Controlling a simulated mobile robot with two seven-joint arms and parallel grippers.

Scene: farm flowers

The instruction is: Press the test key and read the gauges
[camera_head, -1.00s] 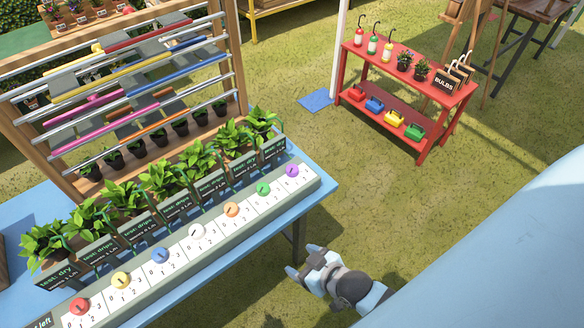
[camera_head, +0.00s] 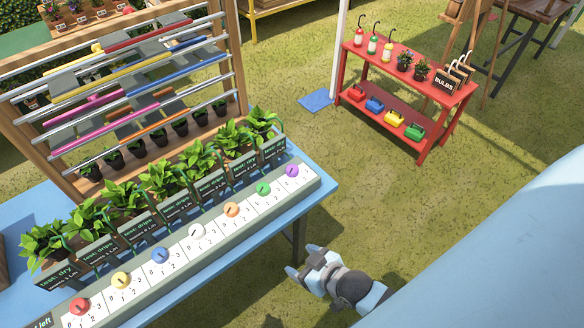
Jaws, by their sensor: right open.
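A long grey panel (camera_head: 213,268) runs along the front of the blue table. It carries a row of round dial gauges: red (camera_head: 80,307), yellow (camera_head: 121,280), blue (camera_head: 160,255), white (camera_head: 197,231), orange (camera_head: 232,209), green (camera_head: 263,188) and purple (camera_head: 292,170). Each has a dark pointer and a small number scale. Dark signs (camera_head: 58,275) behind them read "test: dry" or "test: drips". I cannot make out a test key. My right gripper (camera_head: 302,260) is open and empty, right of the table's edge and apart from the panel. My left gripper is out of view.
Leafy potted plants (camera_head: 160,178) stand behind the signs. A wooden rack with coloured rails (camera_head: 150,90) stands behind the table. A red bench (camera_head: 440,95) with bottles, pots and coloured boxes stands at the back right. Grass (camera_head: 400,200) between is clear.

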